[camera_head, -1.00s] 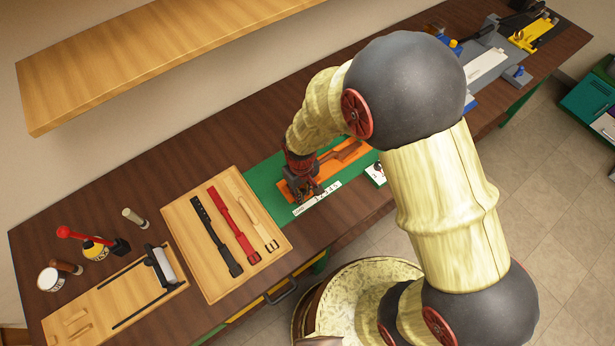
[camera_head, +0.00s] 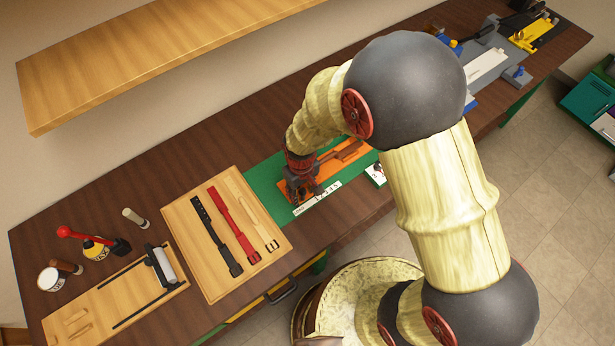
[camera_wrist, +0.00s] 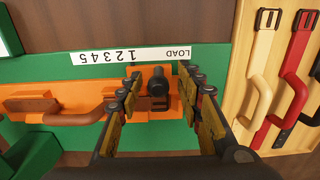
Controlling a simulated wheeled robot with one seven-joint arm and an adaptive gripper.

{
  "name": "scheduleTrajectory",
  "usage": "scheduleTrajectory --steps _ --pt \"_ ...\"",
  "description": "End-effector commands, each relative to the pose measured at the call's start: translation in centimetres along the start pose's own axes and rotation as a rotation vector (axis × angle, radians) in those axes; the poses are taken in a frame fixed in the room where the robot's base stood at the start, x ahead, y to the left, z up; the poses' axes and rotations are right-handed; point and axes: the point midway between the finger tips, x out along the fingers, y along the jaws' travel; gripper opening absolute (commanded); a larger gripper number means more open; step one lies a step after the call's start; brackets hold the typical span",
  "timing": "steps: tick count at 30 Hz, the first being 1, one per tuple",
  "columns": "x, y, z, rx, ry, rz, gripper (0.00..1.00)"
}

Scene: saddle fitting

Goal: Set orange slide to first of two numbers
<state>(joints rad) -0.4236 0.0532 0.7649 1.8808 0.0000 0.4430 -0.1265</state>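The orange slide (camera_wrist: 75,98) lies on a green base, with a brown strap-like piece (camera_wrist: 72,118) along it; it also shows in the head view (camera_head: 326,185). A dark upright knob (camera_wrist: 158,84) stands at its right end in the wrist view. A white scale strip (camera_wrist: 108,56) beside it reads LOAD, 1 2 3 4 5, upside down there; the knob is roughly between LOAD and 1. My gripper (camera_wrist: 163,103) is open, its fingers either side of the knob with visible gaps. In the head view my gripper (camera_head: 300,190) hides the knob.
A wooden board (camera_head: 178,212) with black, red and tan straps lies close to the left of the green base (camera_head: 262,180). A small white card (camera_head: 375,174) lies to its right, its marking unreadable. A wooden shelf (camera_head: 150,55) overhangs the back.

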Motion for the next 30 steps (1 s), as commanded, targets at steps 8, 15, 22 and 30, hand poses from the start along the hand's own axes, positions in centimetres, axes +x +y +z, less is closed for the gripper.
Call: scheduleTrajectory --steps 8,15,22,30 --pt "-1.9 0.0 0.0 0.000 0.001 0.000 0.36" --pt "-3.6 0.0 0.0 0.000 0.001 0.000 0.36" --pt "-5.3 0.0 0.0 0.000 0.000 0.000 0.36" --pt "-6.0 0.0 0.0 0.000 0.000 0.000 0.36"
